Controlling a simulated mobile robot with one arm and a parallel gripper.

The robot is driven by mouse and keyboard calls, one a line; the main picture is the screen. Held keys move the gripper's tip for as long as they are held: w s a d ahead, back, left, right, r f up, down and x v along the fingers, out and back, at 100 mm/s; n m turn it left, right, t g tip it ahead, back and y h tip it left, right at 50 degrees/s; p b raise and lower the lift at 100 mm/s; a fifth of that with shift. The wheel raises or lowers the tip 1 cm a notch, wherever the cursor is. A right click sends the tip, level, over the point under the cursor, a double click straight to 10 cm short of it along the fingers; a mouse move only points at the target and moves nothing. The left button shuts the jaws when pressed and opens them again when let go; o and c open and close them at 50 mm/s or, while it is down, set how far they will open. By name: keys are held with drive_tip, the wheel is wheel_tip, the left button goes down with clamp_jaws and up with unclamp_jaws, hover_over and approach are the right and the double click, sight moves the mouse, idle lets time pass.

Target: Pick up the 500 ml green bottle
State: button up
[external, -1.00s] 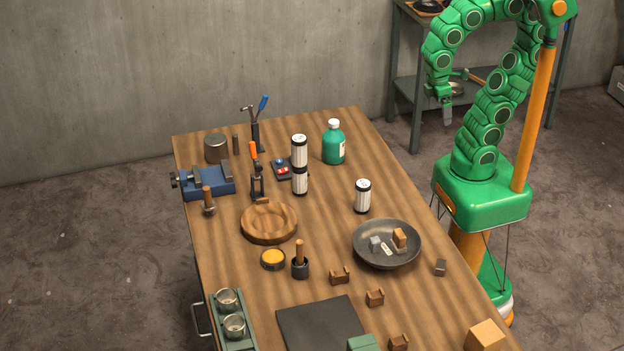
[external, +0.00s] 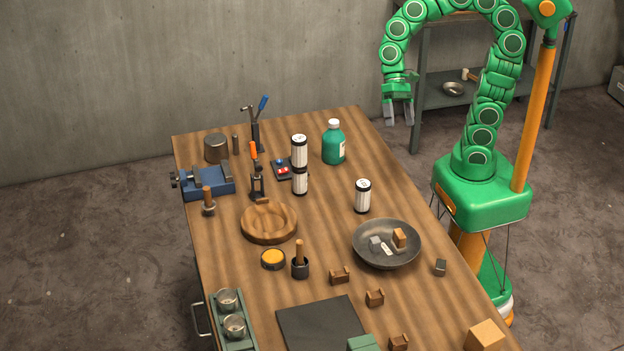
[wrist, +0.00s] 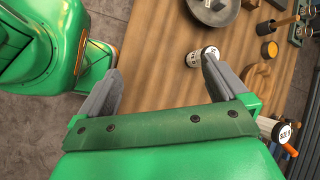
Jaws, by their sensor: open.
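The green bottle (external: 334,143) with a white cap stands upright at the far right part of the wooden table in the external view. My gripper (external: 398,122) is open and empty, pointing down. It appears to the right of the bottle and apart from it. In the wrist view my gripper (wrist: 160,75) shows its two grey fingers spread, with the table edge and floor between and beyond them. The bottle is not visible in the wrist view.
A white can (external: 363,196) stands nearer on the table, and it also shows in the wrist view (wrist: 194,57). Two stacked white cans (external: 299,152) stand left of the bottle. A dark bowl (external: 386,258) holds small blocks. A grey shelf (external: 440,100) stands behind.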

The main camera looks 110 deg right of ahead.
drive_tip(key=w+d+r+m+t+y, duration=0.1)
drive_tip(key=w+d+m+t, duration=0.4)
drive_tip(key=d+m, duration=0.45)
drive_tip(key=w+d+m+t, duration=0.4)
drive_tip(key=w+d+m, duration=0.15)
drive_tip(key=d, duration=0.65)
drive_tip(key=m, duration=0.1)
approach(327, 152)
drive_tip(key=shift+w+a+r+t, duration=0.1)
drive_tip(key=shift+w+a+t, duration=0.05)
drive_tip(key=shift+a+t, duration=0.15)
drive_tip(key=shift+w+a+f, duration=0.9)
drive_tip(key=shift+w+f, duration=0.15)
drive_tip(key=shift+x, duration=0.95)
drive_tip(key=shift+c, duration=0.3)
drive_tip(key=c, duration=1.2)
